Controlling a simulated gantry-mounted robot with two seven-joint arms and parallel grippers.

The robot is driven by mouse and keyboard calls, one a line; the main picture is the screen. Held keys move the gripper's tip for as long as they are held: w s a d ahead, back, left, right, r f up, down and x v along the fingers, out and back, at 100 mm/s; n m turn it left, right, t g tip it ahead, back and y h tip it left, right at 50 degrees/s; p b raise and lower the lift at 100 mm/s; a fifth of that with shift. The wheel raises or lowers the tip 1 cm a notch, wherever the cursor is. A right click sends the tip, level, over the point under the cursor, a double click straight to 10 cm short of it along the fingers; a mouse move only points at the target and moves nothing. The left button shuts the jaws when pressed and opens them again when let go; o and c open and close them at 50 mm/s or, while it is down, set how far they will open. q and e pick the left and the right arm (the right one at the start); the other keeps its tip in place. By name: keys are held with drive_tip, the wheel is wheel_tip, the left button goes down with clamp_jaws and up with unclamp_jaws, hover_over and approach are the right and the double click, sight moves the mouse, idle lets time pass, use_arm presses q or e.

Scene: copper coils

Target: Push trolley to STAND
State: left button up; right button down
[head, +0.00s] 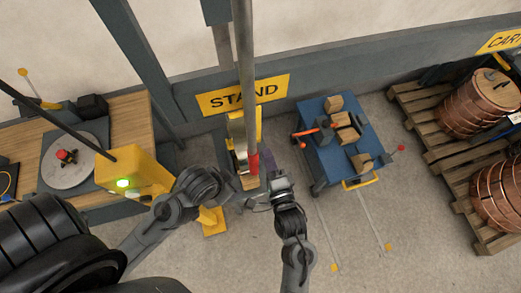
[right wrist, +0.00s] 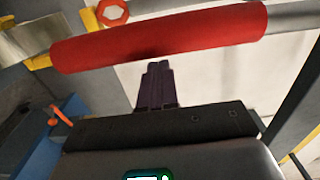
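The blue trolley (head: 312,158) stands on the floor right of centre in the head view. It carries several brown blocks and a red-orange tool, and has a yellow handle (head: 361,183) at its near end. The yellow STAND sign (head: 243,95) is on the low wall to its left. My right gripper (head: 268,158) is left of the trolley, near a red grip (head: 253,164) on a grey pole. In the right wrist view its dark fingers (right wrist: 157,82) are close together, just below the red grip (right wrist: 160,38), with nothing visible between them. My left gripper cannot be made out.
A wooden bench (head: 128,112) with a round plate (head: 75,160) is at the left. A yellow box (head: 135,172) with a green light stands before it. Pallets (head: 428,125) with copper coils (head: 480,105) are at the right.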

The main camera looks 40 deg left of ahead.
drive_tip(key=w+d+v, duration=0.1)
drive_tip(key=v, duration=1.1)
drive_tip(key=shift+w, duration=0.2)
idle(0.5)
